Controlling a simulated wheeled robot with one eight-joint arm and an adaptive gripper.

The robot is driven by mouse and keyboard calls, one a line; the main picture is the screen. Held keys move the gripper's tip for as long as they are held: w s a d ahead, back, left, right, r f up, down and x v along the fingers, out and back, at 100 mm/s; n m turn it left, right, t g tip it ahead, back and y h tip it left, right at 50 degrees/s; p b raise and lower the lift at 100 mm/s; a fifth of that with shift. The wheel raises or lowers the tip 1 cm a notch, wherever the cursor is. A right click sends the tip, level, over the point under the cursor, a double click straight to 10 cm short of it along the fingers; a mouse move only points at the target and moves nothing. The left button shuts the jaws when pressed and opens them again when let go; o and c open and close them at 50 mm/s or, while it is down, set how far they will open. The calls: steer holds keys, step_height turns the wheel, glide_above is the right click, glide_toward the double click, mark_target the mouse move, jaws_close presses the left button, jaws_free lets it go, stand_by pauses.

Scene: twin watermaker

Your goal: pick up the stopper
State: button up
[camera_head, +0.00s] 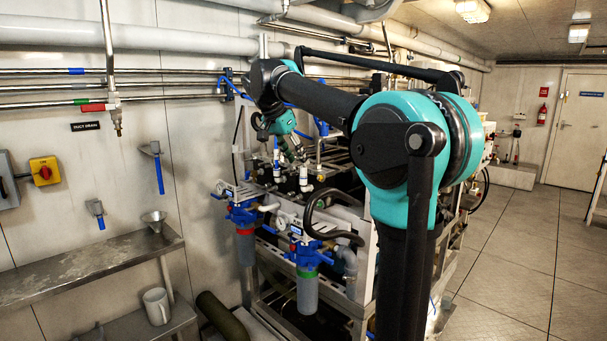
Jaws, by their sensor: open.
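I cannot make out the stopper in the head view. My arm reaches from the large teal joint at the right over the watermaker frame, then bends down at its far end. My gripper (299,152) is small and dark beyond the teal wrist, above the pipework. It is open, and I see nothing held in it. Its fingertips blend into the pipes and fittings behind, so I cannot tell how close it is to any of them.
The watermaker has blue-topped filter housings with a red ring (245,240) and a green ring (307,285). A steel shelf (85,268) at the left bears a funnel (154,220). The floor (510,265) at the right is clear.

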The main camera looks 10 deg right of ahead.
mark_target(303, 175)
steer(key=shift+x, duration=2.3)
steer(key=shift+w+d+r, duration=0.1)
steer(key=shift+w+d, duration=0.05)
steer(key=c, duration=0.8)
